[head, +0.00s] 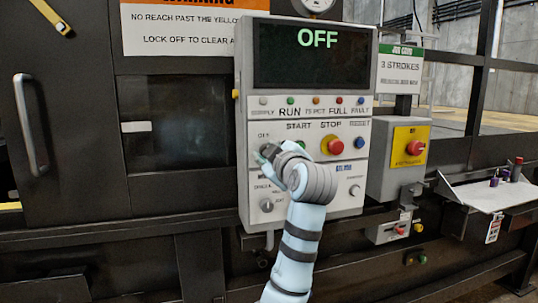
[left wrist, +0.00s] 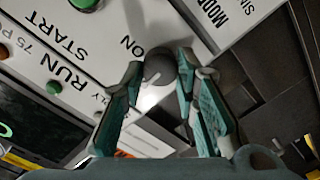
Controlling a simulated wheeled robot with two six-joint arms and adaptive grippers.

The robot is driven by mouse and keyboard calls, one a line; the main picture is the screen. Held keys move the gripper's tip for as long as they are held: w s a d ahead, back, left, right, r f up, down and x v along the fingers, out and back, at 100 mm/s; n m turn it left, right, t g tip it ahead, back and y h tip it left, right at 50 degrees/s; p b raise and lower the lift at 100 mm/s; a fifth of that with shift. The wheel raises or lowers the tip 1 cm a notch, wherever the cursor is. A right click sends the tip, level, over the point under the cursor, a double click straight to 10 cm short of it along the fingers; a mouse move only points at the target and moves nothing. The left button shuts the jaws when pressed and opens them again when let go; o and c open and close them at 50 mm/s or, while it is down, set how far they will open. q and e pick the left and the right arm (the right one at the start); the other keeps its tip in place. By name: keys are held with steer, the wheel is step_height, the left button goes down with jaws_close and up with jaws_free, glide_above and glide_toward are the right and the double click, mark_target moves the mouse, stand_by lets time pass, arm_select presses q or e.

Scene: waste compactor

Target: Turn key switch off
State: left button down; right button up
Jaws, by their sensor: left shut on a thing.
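The key switch (left wrist: 158,67) is a dark grey round part on the pale control panel (head: 250,100). In the left wrist view it sits between the fingertips of my left gripper (left wrist: 161,66), with "ON" printed beside it. In the head view my left gripper (head: 266,153) is at the panel's left side, below a small label that seems to read "OFF", and hides the switch. The gripper is shut on the key switch. The key's exact angle is unclear. The display (head: 310,60) reads "OFF" in green. My right gripper is not in view.
Beside the switch are a green START button (head: 299,145), a red STOP button (head: 333,146) and a blue RESET button (head: 359,143). A lower selector knob (head: 267,205) is left of my arm. A red knob on yellow (head: 413,147) and a side shelf (head: 490,193) stand right.

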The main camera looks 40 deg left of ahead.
arm_select(q)
steer(key=c, duration=1.2)
jaws_free()
steer(key=shift+w, duration=0.1)
steer(key=shift+c, duration=0.2)
steer(key=v, duration=1.2)
